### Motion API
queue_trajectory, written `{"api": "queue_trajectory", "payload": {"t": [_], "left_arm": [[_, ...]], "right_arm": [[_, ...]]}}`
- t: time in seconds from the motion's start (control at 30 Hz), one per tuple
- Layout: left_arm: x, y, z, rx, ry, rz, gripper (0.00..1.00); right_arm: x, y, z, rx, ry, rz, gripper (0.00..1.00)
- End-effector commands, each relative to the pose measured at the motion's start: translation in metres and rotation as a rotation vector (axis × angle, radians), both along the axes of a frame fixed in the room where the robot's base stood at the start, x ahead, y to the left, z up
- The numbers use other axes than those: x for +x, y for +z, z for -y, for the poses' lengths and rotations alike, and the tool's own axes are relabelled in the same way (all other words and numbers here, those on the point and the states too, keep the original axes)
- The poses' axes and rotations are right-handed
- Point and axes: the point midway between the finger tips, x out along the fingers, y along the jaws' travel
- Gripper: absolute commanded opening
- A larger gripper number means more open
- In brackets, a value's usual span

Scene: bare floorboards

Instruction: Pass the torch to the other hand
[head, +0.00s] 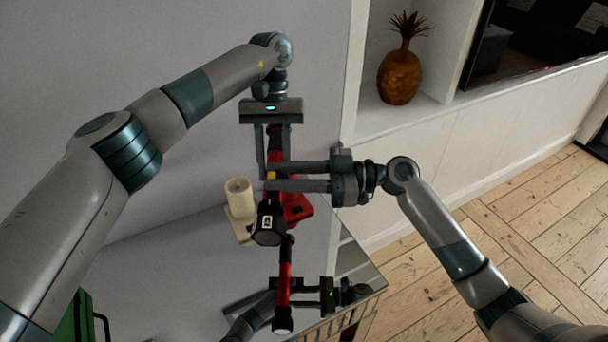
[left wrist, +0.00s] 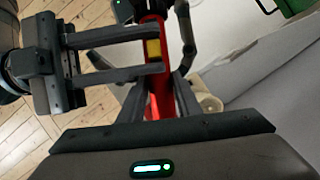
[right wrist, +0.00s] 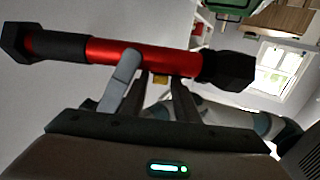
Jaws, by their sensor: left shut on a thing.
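The torch (head: 270,222) is red with black ends and a yellow switch. It hangs from my left gripper (head: 272,172), whose fingers are shut on its upper part in the head view. In the left wrist view the torch (left wrist: 160,95) runs between the left fingers. My right gripper (head: 268,180) comes in from the right with its fingers apart. Its fingertips are at the torch, one on either side of the yellow switch along the shaft. The torch (right wrist: 130,52) lies across the right fingertips in the right wrist view; contact there is unclear.
A cream object with a round upright part (head: 240,210) and a red object (head: 298,208) are below and behind the torch. A green case (head: 75,322) is at lower left. A shelf holds a pineapple ornament (head: 400,75). A shiny surface mirrors the torch and right gripper. Open floorboards lie right.

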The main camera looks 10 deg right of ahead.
Motion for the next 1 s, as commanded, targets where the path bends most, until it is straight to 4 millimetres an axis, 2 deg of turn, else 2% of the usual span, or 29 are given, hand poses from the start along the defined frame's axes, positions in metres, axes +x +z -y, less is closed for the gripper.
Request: {"api": "queue_trajectory", "payload": {"t": [0.2, 0.57, 0.6, 0.7, 0.77, 0.8, 0.9, 1.0], "left_arm": [[0.000, 0.001, 0.000, 0.000, 0.000, 0.000, 0.01], [0.000, 0.001, 0.000, 0.000, 0.000, 0.000, 0.01], [0.000, 0.001, 0.000, 0.000, 0.000, 0.000, 0.01], [0.000, 0.001, 0.000, 0.000, 0.000, 0.000, 0.01], [0.000, 0.001, 0.000, 0.000, 0.000, 0.000, 0.01], [0.000, 0.001, 0.000, 0.000, -0.001, 0.000, 0.33], [0.000, 0.001, 0.000, 0.000, -0.001, 0.000, 0.53], [0.000, 0.000, 0.000, 0.000, 0.000, 0.000, 0.53]], "right_arm": [[0.004, 0.000, -0.019, 0.000, 0.000, 0.000, 0.28], [0.005, 0.000, -0.022, 0.000, -0.001, -0.001, 0.28], [0.005, 0.000, -0.022, 0.000, -0.001, -0.001, 0.26], [0.005, 0.000, -0.022, 0.000, -0.001, -0.001, 0.02], [0.005, 0.000, -0.022, 0.000, -0.001, -0.001, 0.00], [0.005, 0.001, -0.022, 0.001, -0.001, 0.000, 0.00], [0.005, 0.001, -0.022, 0.001, -0.001, 0.000, 0.00], [0.005, 0.001, -0.022, 0.001, -0.001, 0.000, 0.00]]}}
